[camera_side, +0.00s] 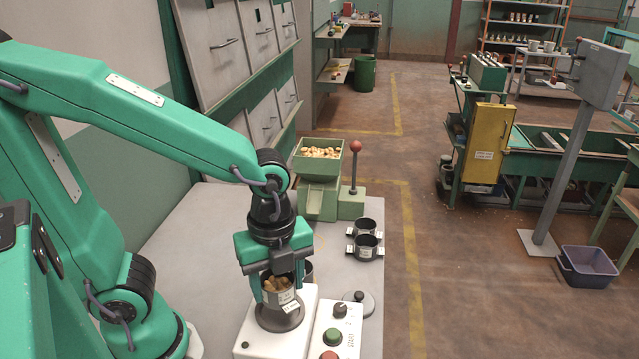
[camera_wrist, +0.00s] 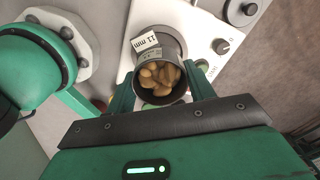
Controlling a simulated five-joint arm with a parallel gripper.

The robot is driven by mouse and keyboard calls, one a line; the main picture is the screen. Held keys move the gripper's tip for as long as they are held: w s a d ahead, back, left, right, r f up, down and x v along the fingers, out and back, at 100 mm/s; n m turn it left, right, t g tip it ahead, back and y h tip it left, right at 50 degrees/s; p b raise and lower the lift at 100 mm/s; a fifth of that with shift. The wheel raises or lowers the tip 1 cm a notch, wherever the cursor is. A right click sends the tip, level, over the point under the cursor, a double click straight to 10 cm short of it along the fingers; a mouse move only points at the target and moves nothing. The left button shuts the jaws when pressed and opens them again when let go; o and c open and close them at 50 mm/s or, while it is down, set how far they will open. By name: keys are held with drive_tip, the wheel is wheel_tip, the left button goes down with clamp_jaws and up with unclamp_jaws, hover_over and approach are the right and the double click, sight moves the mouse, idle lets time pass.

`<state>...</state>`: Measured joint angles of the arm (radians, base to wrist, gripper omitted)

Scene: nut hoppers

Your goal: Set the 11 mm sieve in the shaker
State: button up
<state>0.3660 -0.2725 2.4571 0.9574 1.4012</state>
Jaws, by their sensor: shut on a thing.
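The 11 mm sieve (camera_wrist: 157,100) is a small dark grey cup with nuts inside, seen from above in the wrist view. Its white tag (camera_wrist: 146,42) reads 11 mm. In the side view the sieve (camera_side: 276,298) hangs upright between the fingers. My gripper (camera_side: 277,284) is shut on it, with one finger on each side; the gripper also shows in the wrist view (camera_wrist: 161,92). The white shaker (camera_side: 250,340) stands below, its round grey seat (camera_side: 280,321) directly under the sieve. I cannot tell whether the sieve touches the seat.
Two dark, tagged sieves (camera_side: 366,247) stand on the table to the right. A disc with a knob (camera_side: 358,303) lies near the shaker's control panel (camera_side: 331,335). A green hopper (camera_side: 318,178) of nuts and a red-knobbed lever (camera_side: 355,165) stand behind. The table's right edge is close.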

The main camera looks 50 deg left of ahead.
sight(279, 297)
drive_tip(key=shift+f, duration=1.9)
drive_tip(key=shift+f, duration=0.1)
drive_tip(key=o, duration=1.1)
wheel_tip(279, 297, up, 12)
drive_tip(key=shift+r, duration=0.15)
